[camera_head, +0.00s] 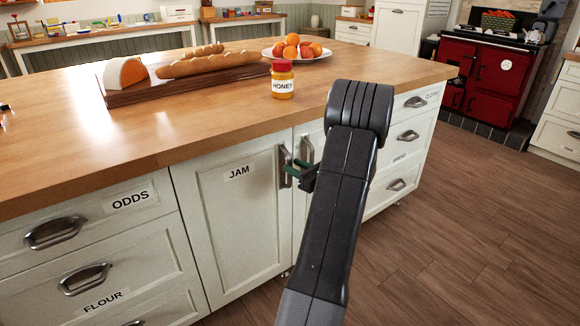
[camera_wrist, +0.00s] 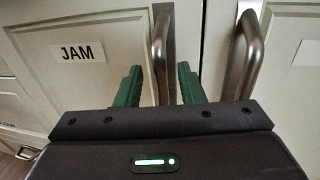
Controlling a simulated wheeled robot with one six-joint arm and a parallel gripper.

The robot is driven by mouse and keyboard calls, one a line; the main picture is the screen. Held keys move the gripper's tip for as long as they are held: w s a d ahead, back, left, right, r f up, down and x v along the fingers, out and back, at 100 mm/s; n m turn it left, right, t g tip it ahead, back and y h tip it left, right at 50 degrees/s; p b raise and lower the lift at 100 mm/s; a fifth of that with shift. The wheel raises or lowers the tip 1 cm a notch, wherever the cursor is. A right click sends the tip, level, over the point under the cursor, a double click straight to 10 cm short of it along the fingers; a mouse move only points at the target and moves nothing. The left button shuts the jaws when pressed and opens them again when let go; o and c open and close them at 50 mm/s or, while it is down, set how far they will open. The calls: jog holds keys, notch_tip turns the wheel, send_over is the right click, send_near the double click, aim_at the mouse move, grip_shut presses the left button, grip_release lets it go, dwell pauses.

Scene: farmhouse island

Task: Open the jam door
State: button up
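The jam door (camera_head: 238,205) is a cream cabinet door with a JAM label, flush with the island front. Its metal bar handle (camera_head: 284,168) is upright near its right edge. My gripper (camera_head: 294,170) is at this handle, its green fingers pointing at the door. In the wrist view the jam handle (camera_wrist: 160,50) stands between the two spread fingers, with a visible gap on each side. My gripper (camera_wrist: 160,75) looks open. Its lower parts hide the handle's lower end there.
A neighbouring door handle (camera_head: 306,150) stands close on the right, outside my right finger. Drawers flank the doors. The island top (camera_head: 190,125) holds a honey jar (camera_head: 282,80), bread on a board and a fruit plate (camera_head: 325,55). The wooden floor (camera_head: 450,230) at right is clear.

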jog(key=shift+x, duration=1.4)
grip_shut()
jog(key=shift+s+d, duration=0.1)
